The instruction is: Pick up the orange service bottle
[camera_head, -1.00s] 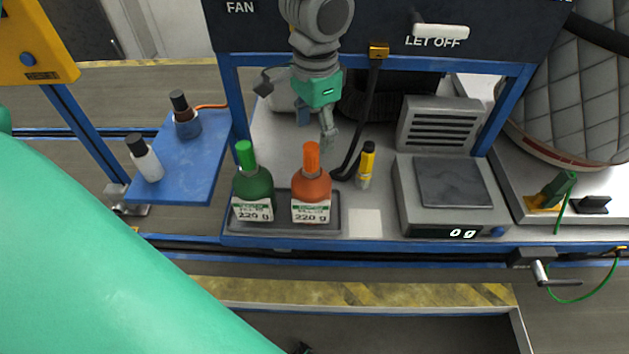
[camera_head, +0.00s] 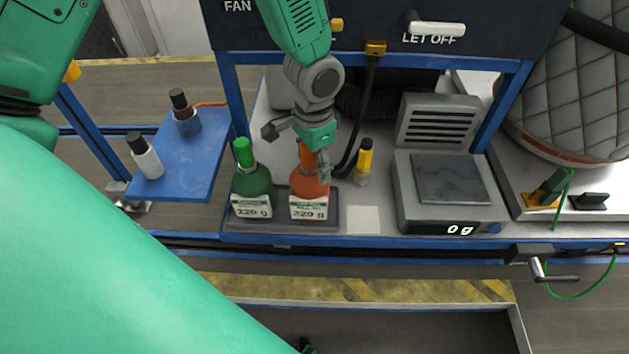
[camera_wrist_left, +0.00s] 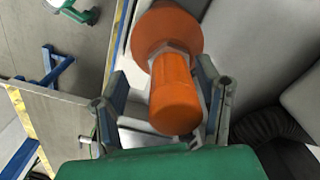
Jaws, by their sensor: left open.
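The orange service bottle (camera_head: 309,187) stands upright on a dark tray (camera_head: 334,218), with a white label reading 220 g. A green bottle (camera_head: 252,184) stands to its left on the same tray. My left gripper (camera_head: 302,152) is at the top of the orange bottle, hiding part of its neck and cap. In the left wrist view the orange cap (camera_wrist_left: 176,97) lies between the two spread fingers of the left gripper (camera_wrist_left: 164,100), with the bottle body beyond. The jaws are open. My right gripper is not in view.
A yellow marker-like bottle (camera_head: 364,162) stands close to the right. A scale (camera_head: 450,183) reading 0 g is further right. A blue side shelf (camera_head: 186,160) holds a white bottle (camera_head: 146,158) and a dark-capped jar (camera_head: 185,115). A black cable (camera_head: 366,100) hangs behind the gripper.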

